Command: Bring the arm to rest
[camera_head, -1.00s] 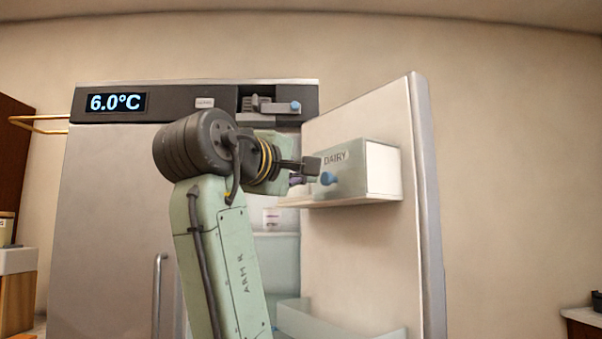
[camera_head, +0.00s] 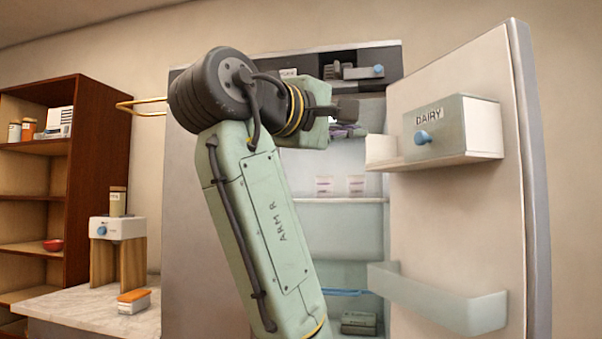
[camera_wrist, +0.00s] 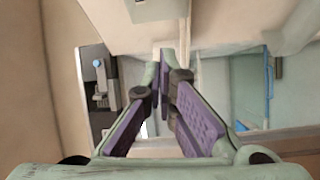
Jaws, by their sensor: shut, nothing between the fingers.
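My gripper (camera_head: 350,131) is at the end of my raised green arm, in front of the open fridge. In the wrist view my gripper (camera_wrist: 161,95) shows two purple-padded fingers closed towards each other at the tips, with nothing between them. The fingers are clear of the fridge door as far as the head view shows. Part of my gripper is hidden behind my wrist in the head view.
The fridge door (camera_head: 450,215) stands open at right, with a dairy box (camera_head: 452,128) on its upper shelf. Two small jars (camera_head: 324,186) stand inside. A wooden shelf unit (camera_head: 97,165) and a marble counter (camera_head: 75,303) are at left.

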